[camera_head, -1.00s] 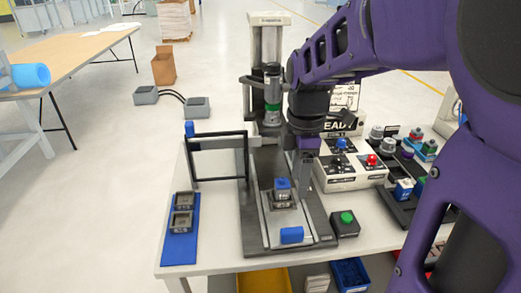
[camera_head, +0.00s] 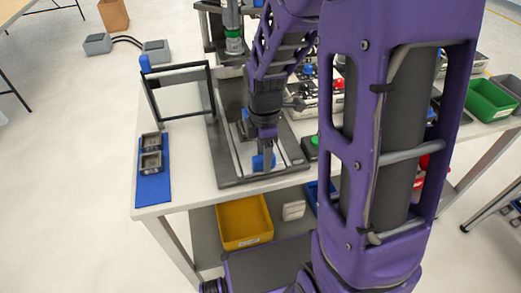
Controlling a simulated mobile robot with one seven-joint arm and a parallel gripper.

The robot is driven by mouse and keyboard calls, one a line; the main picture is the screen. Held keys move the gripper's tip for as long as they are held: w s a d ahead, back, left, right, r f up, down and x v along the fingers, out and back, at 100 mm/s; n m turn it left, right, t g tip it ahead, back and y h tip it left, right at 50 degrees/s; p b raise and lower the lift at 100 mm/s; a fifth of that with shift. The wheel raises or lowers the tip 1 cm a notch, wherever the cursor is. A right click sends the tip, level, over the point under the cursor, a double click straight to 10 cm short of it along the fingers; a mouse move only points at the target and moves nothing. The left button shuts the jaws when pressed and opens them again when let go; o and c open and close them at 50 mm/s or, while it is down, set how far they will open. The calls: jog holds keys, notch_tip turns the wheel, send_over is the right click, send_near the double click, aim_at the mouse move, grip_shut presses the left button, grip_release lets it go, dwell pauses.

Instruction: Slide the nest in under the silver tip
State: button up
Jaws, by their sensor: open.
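The press's silver tip (camera_head: 235,50) hangs below a green band at the rear of the press base. The nest (camera_head: 243,129) sits on the pale slide plate toward the front, mostly hidden behind my gripper; a blue part shows at it. The blue handle (camera_head: 257,163) is at the front end of the slide. My gripper (camera_head: 267,160) is open and points down at the blue handle. One finger overlaps the handle in the picture; I cannot tell whether they touch.
A dark frame (camera_head: 180,90) stands left of the press. A blue mat (camera_head: 154,186) with two grey blocks lies at the table's left. A green button (camera_head: 313,141) is close to the right. A yellow bin (camera_head: 244,222) sits on the lower shelf.

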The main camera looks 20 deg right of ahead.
jog(key=shift+f, duration=0.5)
grip_shut()
dwell(1.2)
